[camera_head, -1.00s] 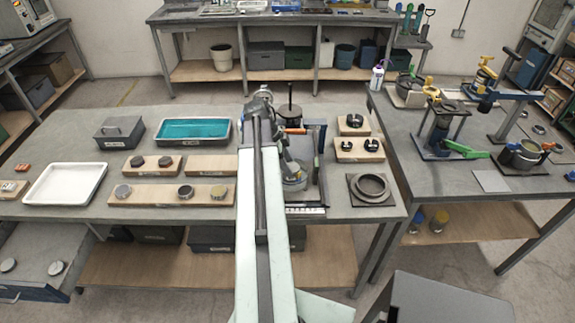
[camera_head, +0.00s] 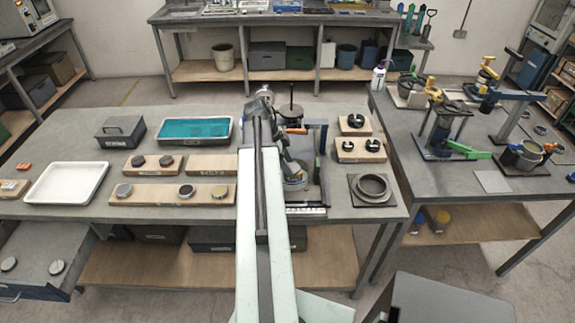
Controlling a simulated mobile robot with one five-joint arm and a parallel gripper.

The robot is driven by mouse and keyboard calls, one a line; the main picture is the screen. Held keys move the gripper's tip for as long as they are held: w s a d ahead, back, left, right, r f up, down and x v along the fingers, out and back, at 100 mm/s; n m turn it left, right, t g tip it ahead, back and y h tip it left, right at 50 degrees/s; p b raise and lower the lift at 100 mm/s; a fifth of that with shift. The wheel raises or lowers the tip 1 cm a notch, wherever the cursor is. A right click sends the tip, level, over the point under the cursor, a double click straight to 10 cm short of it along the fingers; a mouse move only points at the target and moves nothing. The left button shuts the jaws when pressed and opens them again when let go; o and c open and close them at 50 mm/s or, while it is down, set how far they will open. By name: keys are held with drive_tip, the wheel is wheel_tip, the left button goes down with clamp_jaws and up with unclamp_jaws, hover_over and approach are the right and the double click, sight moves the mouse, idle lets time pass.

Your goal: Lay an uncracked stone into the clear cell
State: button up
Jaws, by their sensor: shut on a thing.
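My gripper (camera_head: 291,173) reaches down over the grey machine station (camera_head: 312,192) at the middle of the bench. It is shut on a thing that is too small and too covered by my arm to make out. Round dark discs (camera_head: 138,161) lie in a pair on a short wooden board. Three more discs sit on the long wooden board: a grey one (camera_head: 124,190), a darker one (camera_head: 186,191) and a tan one (camera_head: 219,191). Cracks cannot be told at this size. I cannot tell which place is the clear cell.
A white tray (camera_head: 36,198), a grey lidded box (camera_head: 121,143) and a teal-filled tray (camera_head: 231,130) stand left. Two boards with black-topped round pieces (camera_head: 348,146) and a ring on a dark plate (camera_head: 356,202) are right. Bare bench (camera_head: 75,135) lies behind the white tray.

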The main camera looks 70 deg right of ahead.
drive_tip(key=o, duration=1.5)
drive_tip(key=p+v, duration=0.7)
drive_tip(key=shift+r, duration=0.35)
drive_tip(key=shift+w, duration=0.1)
